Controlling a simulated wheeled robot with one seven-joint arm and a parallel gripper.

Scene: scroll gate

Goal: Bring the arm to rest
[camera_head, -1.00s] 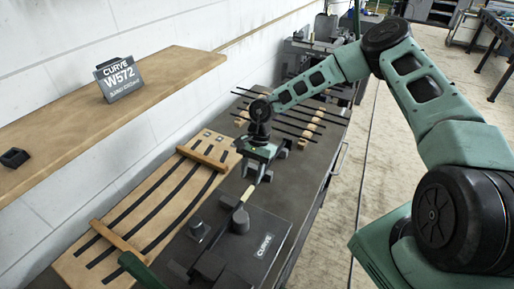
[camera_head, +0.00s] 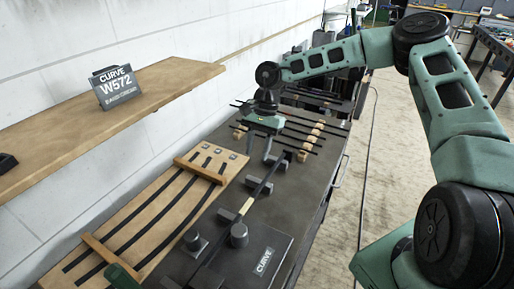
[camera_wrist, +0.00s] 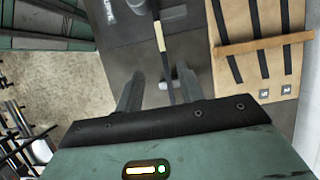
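My arm (camera_head: 455,100) reaches in from the right and bends down over the dark workbench (camera_head: 318,195). My gripper (camera_head: 267,158) points down above the bench; its two fingers are apart, with nothing seen between them in the head view. In the wrist view the open fingers (camera_wrist: 160,88) stand wide apart. A thin dark bar with a pale band (camera_wrist: 160,38) shows below and between them, touching neither finger as far as I can tell. The bar (camera_head: 244,206) lies across a grey bending fixture marked CURVE (camera_head: 265,262).
A wooden board (camera_head: 130,215) with curved dark strips lies left of the fixture. Several dark rods rest on wooden blocks (camera_head: 305,143) behind my gripper. A wooden shelf (camera_head: 150,95) with a W572 sign (camera_head: 117,88) runs along the wall. Open floor (camera_head: 400,150) lies right.

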